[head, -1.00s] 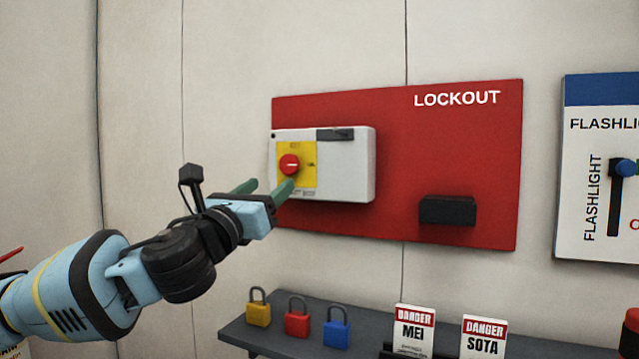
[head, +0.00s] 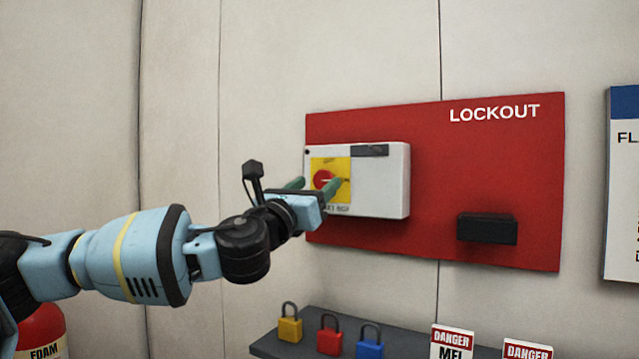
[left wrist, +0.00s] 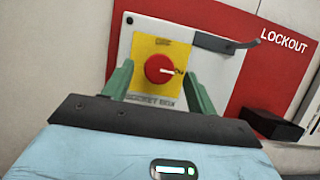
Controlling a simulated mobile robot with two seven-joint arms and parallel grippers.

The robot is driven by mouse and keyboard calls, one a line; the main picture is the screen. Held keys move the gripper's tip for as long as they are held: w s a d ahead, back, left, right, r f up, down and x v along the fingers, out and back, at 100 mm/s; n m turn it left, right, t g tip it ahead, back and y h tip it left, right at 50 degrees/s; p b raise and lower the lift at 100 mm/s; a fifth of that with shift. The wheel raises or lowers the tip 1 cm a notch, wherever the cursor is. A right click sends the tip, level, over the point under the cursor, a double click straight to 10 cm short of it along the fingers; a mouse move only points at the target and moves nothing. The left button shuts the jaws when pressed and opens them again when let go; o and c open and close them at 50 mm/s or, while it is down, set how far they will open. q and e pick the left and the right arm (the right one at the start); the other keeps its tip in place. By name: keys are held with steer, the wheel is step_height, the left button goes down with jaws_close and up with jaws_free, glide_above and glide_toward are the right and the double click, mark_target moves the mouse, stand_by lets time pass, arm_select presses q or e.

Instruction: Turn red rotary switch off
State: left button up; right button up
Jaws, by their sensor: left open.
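The red rotary switch (head: 324,179) sits on a yellow plate (head: 344,164) on the front of a light grey box (head: 384,185). In the left wrist view the round red knob (left wrist: 158,68) has a white mark pointing right. My left gripper (head: 314,185) is open in front of the box. In the left wrist view its two green fingers (left wrist: 158,84) stand on either side of the knob, apart from it; how deep they reach is hard to tell. One finger partly covers the plate in the head view. My right gripper is not in view.
The box is mounted on a red LOCKOUT board (head: 480,150) with a black block (head: 487,229) at lower right. Below, a dark shelf (head: 300,342) holds yellow (head: 290,328), red (head: 329,340) and blue (head: 369,345) padlocks and danger tags (head: 452,342). A fire extinguisher (head: 42,330) stands lower left.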

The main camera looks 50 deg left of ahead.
mark_target(326, 180)
arm_select(q)
steer(key=shift+x, duration=1.35)
steer(key=shift+c, duration=0.5)
